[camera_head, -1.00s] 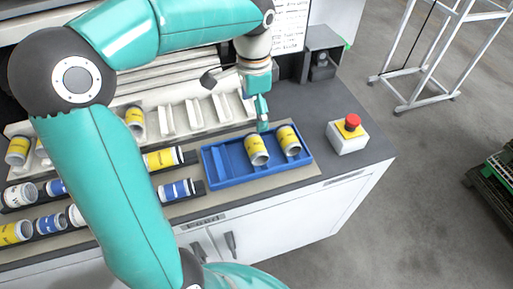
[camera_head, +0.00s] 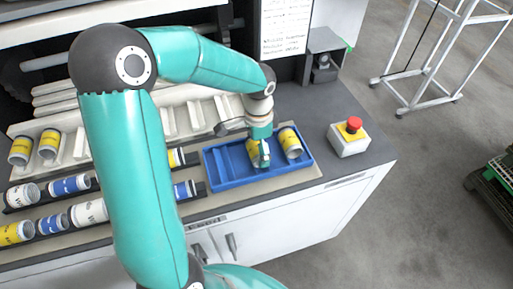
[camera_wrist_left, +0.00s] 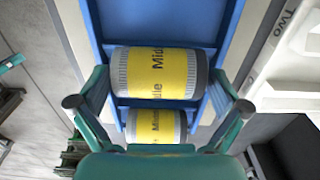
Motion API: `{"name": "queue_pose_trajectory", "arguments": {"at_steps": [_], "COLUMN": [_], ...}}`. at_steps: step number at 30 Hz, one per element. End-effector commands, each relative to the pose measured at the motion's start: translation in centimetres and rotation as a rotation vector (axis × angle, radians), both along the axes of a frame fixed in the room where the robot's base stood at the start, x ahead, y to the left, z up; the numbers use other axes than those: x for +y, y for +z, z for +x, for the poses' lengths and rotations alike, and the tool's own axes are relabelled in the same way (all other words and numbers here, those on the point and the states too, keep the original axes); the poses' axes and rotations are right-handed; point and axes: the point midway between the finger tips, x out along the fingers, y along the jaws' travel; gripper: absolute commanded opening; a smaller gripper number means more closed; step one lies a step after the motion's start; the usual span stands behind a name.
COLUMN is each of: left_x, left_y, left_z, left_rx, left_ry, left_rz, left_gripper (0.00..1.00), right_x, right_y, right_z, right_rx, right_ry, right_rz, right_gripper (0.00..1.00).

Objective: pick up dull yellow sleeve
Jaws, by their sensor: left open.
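Two dull yellow sleeves with grey ends lie in the blue tray (camera_head: 225,180). The left one (camera_head: 253,150) is partly hidden by my left gripper (camera_head: 261,160) in the head view. The right one (camera_head: 290,143) lies beside it, apart from the gripper. In the left wrist view my gripper (camera_wrist_left: 158,106) is open, with one finger on each side of the nearer yellow sleeve (camera_wrist_left: 158,73), which reads "Middle". The second sleeve (camera_wrist_left: 156,126) shows beyond it, partly covered by my gripper body. I cannot tell if the fingers touch the nearer sleeve. My right gripper is not seen.
A red emergency button on a white box (camera_head: 348,137) stands right of the tray. White slotted racks (camera_head: 184,117) with yellow sleeves (camera_head: 48,144) are behind and left. Dark holders with blue, white and yellow sleeves (camera_head: 70,185) lie at left.

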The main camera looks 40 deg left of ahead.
Motion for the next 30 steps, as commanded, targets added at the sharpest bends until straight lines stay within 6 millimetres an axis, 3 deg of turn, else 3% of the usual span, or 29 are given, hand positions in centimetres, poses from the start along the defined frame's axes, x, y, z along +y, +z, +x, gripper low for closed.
{"name": "queue_pose_trajectory", "arguments": {"at_steps": [7, 19, 30], "left_x": [0.02, 0.03, 0.07], "left_y": [-0.19, -0.15, 0.26], "left_z": [0.01, 0.03, 0.09], "left_rx": [0.000, -0.001, -0.004], "left_ry": [0.000, 0.000, 0.001], "left_rz": [0.001, 0.000, 0.001], "left_gripper": [1.00, 0.33, 0.33], "right_x": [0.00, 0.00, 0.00], "right_y": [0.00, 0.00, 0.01], "right_z": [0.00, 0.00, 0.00], "right_rx": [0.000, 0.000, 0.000], "right_ry": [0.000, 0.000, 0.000], "right_rz": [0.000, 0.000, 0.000], "right_gripper": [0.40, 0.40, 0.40]}}
